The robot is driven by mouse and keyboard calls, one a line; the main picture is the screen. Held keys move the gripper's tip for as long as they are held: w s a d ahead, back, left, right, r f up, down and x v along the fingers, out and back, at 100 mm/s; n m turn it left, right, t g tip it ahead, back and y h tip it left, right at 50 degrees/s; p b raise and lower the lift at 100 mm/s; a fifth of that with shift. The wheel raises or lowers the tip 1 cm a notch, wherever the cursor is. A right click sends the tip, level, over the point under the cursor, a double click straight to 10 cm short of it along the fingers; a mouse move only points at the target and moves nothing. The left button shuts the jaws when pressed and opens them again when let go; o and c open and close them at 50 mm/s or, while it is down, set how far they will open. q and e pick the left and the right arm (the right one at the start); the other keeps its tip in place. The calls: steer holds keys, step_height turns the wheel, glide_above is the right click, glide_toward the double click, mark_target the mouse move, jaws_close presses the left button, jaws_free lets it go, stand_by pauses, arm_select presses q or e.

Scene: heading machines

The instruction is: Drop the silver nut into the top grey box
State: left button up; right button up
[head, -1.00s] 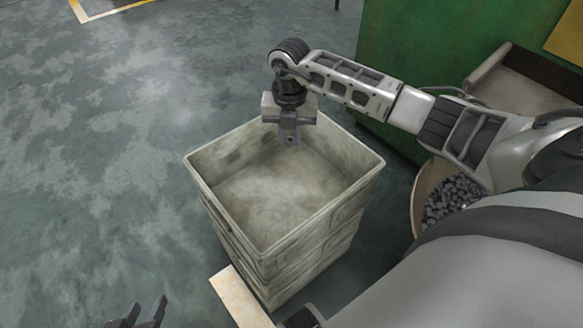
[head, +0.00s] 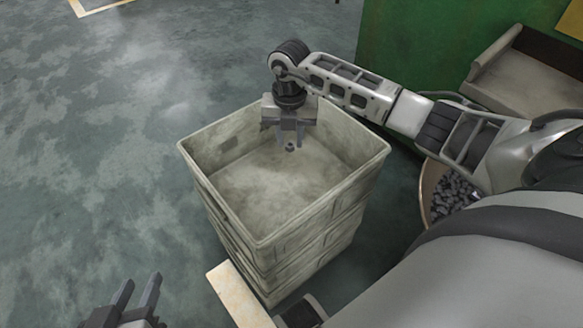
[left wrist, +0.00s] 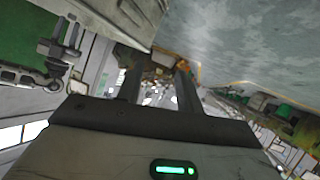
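The top grey box (head: 318,222) is an open, empty-looking crate on top of a stack of similar boxes. My right gripper (head: 290,134) points down over the far part of its opening, with its fingers apart. A small, dark-looking nut (head: 290,147) shows just below the fingertips, inside the box's outline; it seems free of the fingers, and I cannot tell its height above the box floor. My left gripper (head: 138,293) is at the bottom left of the head view, open and empty. Its two fingers also stand apart in the left wrist view (left wrist: 160,85).
A round bin of dark small parts (head: 452,197) stands right of the stack, partly behind my right arm. A green machine (head: 430,60) with a pale chute (head: 530,80) is behind. A light board (head: 236,297) lies at the stack's near side. The floor at left is clear.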

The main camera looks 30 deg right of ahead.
steer(key=shift+o, duration=1)
steer(key=shift+r, duration=0.3)
arm_select(q)
steer(key=p, duration=0.1)
steer(key=a+f+g+p, duration=0.1)
steer(key=f+g+y+p, duration=0.1)
steer(key=p, duration=0.1)
steer(key=shift+s+a+f, duration=0.15)
steer(key=shift+s+f, duration=0.1)
steer(key=shift+s, duration=0.05)
arm_select(e)
step_height(320, 180, up, 15)
steer(key=shift+r, duration=0.2)
